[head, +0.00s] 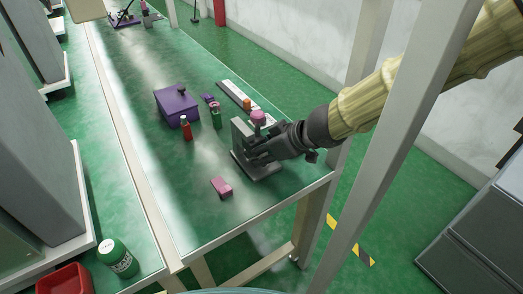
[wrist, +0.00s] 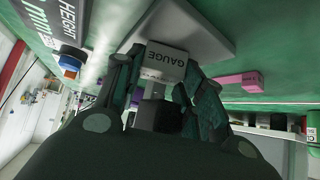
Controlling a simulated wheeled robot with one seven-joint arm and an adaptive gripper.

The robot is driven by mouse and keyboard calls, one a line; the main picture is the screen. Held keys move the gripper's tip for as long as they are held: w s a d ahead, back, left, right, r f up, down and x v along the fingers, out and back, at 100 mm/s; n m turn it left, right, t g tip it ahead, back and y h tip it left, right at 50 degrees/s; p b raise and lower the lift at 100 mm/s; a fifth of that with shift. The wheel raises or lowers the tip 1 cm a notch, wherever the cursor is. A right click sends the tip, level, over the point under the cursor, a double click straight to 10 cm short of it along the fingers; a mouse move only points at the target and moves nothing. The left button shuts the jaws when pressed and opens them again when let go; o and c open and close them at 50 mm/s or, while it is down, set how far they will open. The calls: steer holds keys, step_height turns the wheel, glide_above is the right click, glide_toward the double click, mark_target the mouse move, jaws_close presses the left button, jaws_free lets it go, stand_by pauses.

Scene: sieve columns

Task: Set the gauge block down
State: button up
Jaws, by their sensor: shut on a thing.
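My gripper (head: 260,150) is shut on the gauge block (wrist: 166,62), a pale grey block marked GAUGE. In the wrist view the block sits between the two dark fingers, its lettered face showing. In the head view the gripper is over the near right part of the green table, at a grey metal stand (head: 263,174) with a flat base and an upright plate. The block cannot be made out there among the dark fingers. In the wrist view a grey plate (wrist: 195,25) lies just beyond the block; whether they touch is unclear.
A pink block (head: 222,187) lies left of the stand. A purple box (head: 176,103), a red bottle (head: 185,128) and a green bottle (head: 216,119) stand farther back. A white strip (head: 232,92) lies behind the stand. The table's near left part is clear.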

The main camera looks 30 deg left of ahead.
steer(key=o, duration=1.1)
steer(key=shift+d, duration=0.1)
steer(key=shift+d+r+p, duration=0.2)
steer(key=shift+r+p, duration=0.15)
steer(key=shift+r, duration=0.1)
steer(key=shift+p+v, duration=2.9)
steer(key=shift+v, duration=2.7)
steer(key=shift+f, duration=0.1)
